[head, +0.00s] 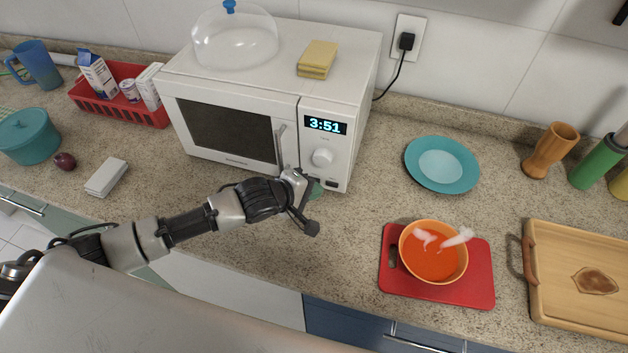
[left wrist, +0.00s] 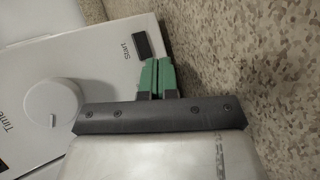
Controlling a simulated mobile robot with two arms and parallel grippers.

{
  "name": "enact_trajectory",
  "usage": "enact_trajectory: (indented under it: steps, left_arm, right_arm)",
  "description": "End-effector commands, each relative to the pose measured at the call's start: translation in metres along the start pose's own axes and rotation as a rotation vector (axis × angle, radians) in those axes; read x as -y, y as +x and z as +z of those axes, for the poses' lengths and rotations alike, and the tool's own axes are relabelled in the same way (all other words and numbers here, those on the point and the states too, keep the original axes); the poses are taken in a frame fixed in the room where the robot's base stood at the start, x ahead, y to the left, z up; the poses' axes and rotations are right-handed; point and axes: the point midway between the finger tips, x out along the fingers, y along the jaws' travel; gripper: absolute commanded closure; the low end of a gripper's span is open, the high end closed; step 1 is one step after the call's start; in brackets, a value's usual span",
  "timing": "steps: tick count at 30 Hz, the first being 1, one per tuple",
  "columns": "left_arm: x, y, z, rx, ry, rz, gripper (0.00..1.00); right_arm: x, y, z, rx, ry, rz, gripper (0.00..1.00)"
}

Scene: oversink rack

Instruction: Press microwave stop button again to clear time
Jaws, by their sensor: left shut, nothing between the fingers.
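The white microwave (head: 268,80) stands on the counter with its door shut and its display (head: 325,125) reading 3:51. My left gripper (head: 316,190) is shut and empty, with green fingertips, by the lower part of the control panel (head: 338,160). In the left wrist view the fingertips (left wrist: 157,77) lie beside the panel's lower edge, close to a dark button (left wrist: 143,41) next to the word "Start". The round dial (left wrist: 51,104) is nearby. I cannot make out the stop button; the gripper may hide it. Contact with the panel cannot be told. My right gripper is not in view.
A clear dome (head: 233,40) and a yellow sponge (head: 318,60) sit on the microwave. To its right are a teal plate (head: 418,180) and an orange bowl (head: 432,262) on a red board (head: 468,290). The counter between is clear.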

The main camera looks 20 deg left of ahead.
Motion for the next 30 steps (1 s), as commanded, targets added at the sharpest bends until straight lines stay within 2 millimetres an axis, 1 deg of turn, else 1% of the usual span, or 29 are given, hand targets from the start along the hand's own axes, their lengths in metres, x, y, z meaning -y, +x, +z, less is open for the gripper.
enact_trajectory:
  steps: [1,7,15,24,26,30]
  left_arm:
    - [-0.006,-0.001,-0.009,-0.018,0.006,0.010,1.00]
    - [-0.006,-0.001,-0.009,-0.019,0.007,0.009,1.00]
    - [0.002,-0.010,-0.008,-0.019,0.004,0.004,1.00]
    - [0.006,-0.011,-0.008,-0.020,0.002,0.000,1.00]
    - [0.007,-0.013,-0.007,-0.020,0.001,-0.001,1.00]
    - [0.013,-0.023,0.001,-0.017,-0.002,-0.003,1.00]
  right_arm:
    - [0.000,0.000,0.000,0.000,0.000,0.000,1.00]
    - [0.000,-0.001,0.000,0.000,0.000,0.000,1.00]
    - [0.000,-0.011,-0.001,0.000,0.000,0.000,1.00]
    - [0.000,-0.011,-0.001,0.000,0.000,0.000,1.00]
    - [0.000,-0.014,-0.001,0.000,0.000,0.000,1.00]
    - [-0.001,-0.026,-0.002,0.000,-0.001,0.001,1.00]
